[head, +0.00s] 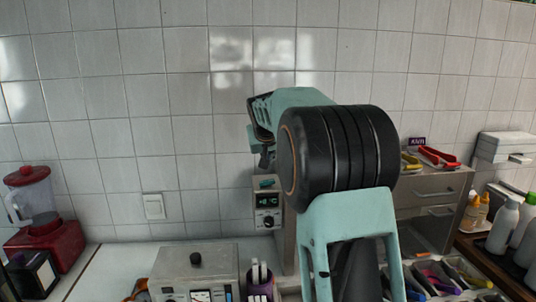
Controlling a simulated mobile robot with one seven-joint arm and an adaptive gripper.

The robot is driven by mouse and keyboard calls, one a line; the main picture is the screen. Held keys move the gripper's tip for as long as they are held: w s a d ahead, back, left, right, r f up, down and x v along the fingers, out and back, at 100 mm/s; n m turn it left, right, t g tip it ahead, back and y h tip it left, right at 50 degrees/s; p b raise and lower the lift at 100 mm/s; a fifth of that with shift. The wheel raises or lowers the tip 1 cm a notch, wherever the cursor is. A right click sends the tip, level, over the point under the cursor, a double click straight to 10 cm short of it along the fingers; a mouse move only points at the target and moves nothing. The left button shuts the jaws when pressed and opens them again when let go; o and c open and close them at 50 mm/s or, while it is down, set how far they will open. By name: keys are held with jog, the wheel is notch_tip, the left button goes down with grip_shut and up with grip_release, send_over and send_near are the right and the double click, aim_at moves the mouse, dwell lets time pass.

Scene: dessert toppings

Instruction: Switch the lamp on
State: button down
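I cannot make out a lamp in the head view. A white wall switch (153,206) is mounted on the tiled wall, left of my arm. My teal and black arm fills the middle of the view. The dark far end of my arm, with what seems to be my gripper (265,157), shows left of the large black joint, in front of the wall. Its fingers are mostly hidden, so I cannot tell whether it is open or shut or holds anything.
A grey box with a black knob (195,259) stands on the counter at front centre-left. A small device with a display (267,201) is behind my arm. A red blender (35,215) stands at far left. Bottles (503,228) and drawers (433,190) are at right.

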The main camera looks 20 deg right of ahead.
aim_at(272, 180)
jog(key=p+x, duration=0.1)
jog(key=x, duration=0.3)
jog(key=shift+w+d+f, duration=0.1)
jog(key=shift+w+f, duration=0.1)
jog(key=shift+w, duration=0.05)
notch_tip(272, 180, down, 3)
jog(key=shift+d+r+p, duration=0.2)
jog(key=shift+r+p, duration=0.05)
jog(key=shift+p, duration=0.1)
jog(key=shift+d+f, duration=0.1)
jog(key=shift+f, duration=0.7)
jog(key=shift+f, duration=0.15)
jog(key=shift+s+d+f+b, duration=0.15)
jog(key=shift+f+b, duration=0.35)
jog(key=shift+b, duration=0.35)
jog(key=shift+d+r+p, duration=0.1)
jog(key=shift+r+p, duration=0.2)
jog(key=shift+p, duration=0.05)
jog(key=shift+f, duration=0.1)
jog(key=shift+a, duration=0.25)
